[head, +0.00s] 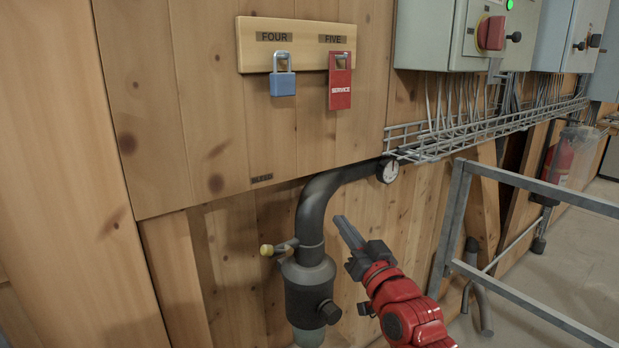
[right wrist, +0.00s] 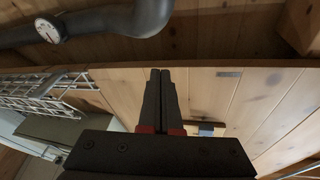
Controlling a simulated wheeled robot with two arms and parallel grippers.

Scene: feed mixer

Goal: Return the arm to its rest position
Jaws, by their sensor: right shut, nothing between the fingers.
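My right gripper (head: 349,233) is raised in front of the wooden wall, just right of the dark pipe, with its fingers pointing up and to the left. Its fingers are together and hold nothing. In the right wrist view its two dark fingers (right wrist: 160,100) lie side by side against the wall boards. My red right arm (head: 405,315) comes in from the bottom. My left gripper is not in view.
A dark pipe (head: 312,215) with a valve and a gauge (head: 388,171) is close by. A metal railing (head: 545,188) stands at right. Above hang a wooden board (head: 300,30), blue padlock (head: 283,82), red service tag (head: 340,85), cable tray (head: 450,140) and grey cabinet (head: 425,40).

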